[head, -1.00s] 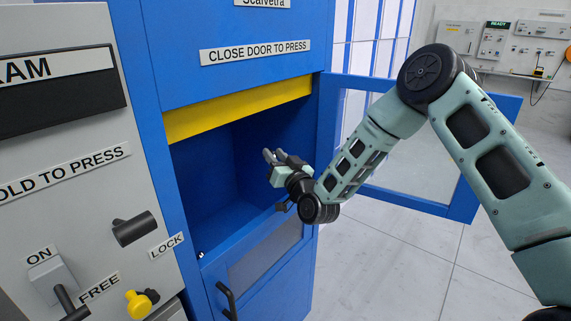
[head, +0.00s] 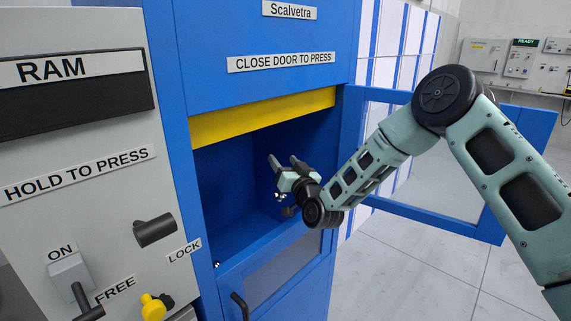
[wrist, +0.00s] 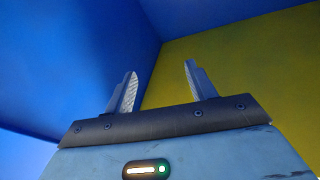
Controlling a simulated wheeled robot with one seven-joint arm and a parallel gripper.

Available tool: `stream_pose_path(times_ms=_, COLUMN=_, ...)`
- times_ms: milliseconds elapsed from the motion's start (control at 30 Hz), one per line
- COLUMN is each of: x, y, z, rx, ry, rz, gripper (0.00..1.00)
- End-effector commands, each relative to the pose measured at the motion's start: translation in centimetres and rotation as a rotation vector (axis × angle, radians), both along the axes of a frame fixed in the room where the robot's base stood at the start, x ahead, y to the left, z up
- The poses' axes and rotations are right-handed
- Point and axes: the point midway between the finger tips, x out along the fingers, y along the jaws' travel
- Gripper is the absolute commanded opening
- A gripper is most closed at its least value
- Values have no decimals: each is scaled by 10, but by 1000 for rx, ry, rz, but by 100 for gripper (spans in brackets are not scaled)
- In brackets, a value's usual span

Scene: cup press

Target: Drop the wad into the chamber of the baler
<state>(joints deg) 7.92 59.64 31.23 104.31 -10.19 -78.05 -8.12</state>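The blue baler has its chamber (head: 228,190) open at the front, under a yellow band (head: 262,118). Its windowed upper door (head: 440,170) stands swung open to the right. My gripper (head: 284,160) is in the chamber mouth, toward its right side, with its fingers pointing up and inward. In the wrist view the two fingers (wrist: 160,72) are apart with nothing between them, against blue and yellow surfaces. I see no wad in any view; the chamber floor is largely hidden by the front panel.
A grey control panel (head: 70,125) with RAM and HOLD TO PRESS labels stands left of the chamber, with a black knob (head: 155,229) and a yellow knob (head: 153,306). The lower front panel (head: 285,265) is below the opening. Free floor (head: 400,270) lies at the right.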

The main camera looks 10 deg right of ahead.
Motion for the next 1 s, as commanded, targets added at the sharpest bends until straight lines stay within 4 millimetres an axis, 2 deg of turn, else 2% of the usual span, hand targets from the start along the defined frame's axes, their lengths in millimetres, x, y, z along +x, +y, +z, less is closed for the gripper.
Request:
stream_pose_path(times_ms=233, x=-1, y=0, z=-1, rx=0, ry=0, rz=0, gripper=56)
stream_pose_path(times_ms=367, x=-10, y=-2, z=-3, rx=-1, ry=2, rz=1, gripper=56)
stream_pose_path(times_ms=467, x=-25, y=-6, z=-7, rx=-2, ry=1, rz=1, gripper=56)
stream_pose_path(times_ms=800, x=-100, y=-26, z=-24, rx=-2, ry=3, rz=2, gripper=56)
stream_pose_path(times_ms=1000, x=-139, y=-36, z=-31, rx=-1, ry=2, rz=2, gripper=56)
